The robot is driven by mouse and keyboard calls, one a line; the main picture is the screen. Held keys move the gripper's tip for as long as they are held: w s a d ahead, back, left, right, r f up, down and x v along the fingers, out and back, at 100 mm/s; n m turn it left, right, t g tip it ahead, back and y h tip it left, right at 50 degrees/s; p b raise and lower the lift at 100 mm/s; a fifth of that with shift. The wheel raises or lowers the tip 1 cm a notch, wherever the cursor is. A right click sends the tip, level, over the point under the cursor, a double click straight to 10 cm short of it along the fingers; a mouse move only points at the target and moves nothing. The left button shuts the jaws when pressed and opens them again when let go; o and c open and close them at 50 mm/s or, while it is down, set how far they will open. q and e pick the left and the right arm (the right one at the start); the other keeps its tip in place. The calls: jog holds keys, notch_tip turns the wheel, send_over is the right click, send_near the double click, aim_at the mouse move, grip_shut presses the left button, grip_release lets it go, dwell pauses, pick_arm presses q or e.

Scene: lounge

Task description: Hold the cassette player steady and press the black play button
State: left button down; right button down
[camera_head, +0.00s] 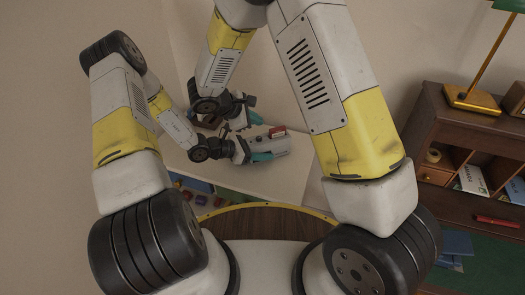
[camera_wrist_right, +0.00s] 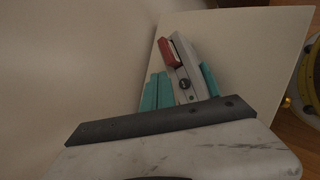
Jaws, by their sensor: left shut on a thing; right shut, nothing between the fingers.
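The cassette player (camera_head: 282,146) is a pale grey box lying on the white table, with a red piece (camera_head: 277,132) on its far side. It also shows in the right wrist view (camera_wrist_right: 186,70), with a small dark round spot on it that I cannot surely identify as the play button. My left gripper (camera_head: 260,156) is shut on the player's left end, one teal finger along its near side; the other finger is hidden. My right gripper (camera_head: 256,118) is shut and empty, just beyond the player's left end. Its teal fingertips (camera_wrist_right: 158,91) lie together beside the player; contact is unclear.
The white table (camera_head: 285,180) has free room right of the player. A wall rises behind it. A wooden shelf unit (camera_head: 430,125) with books and a lamp (camera_head: 470,97) stands at the right. Coloured items (camera_head: 195,185) show below the table's front edge.

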aim_at(257, 139)
jog(key=shift+f, duration=2.3)
jog(key=shift+f, duration=0.2)
jog(key=shift+f, duration=0.25)
jog(key=shift+r, duration=0.45)
dwell(0.4)
notch_tip(257, 139, up, 6)
dwell(0.5)
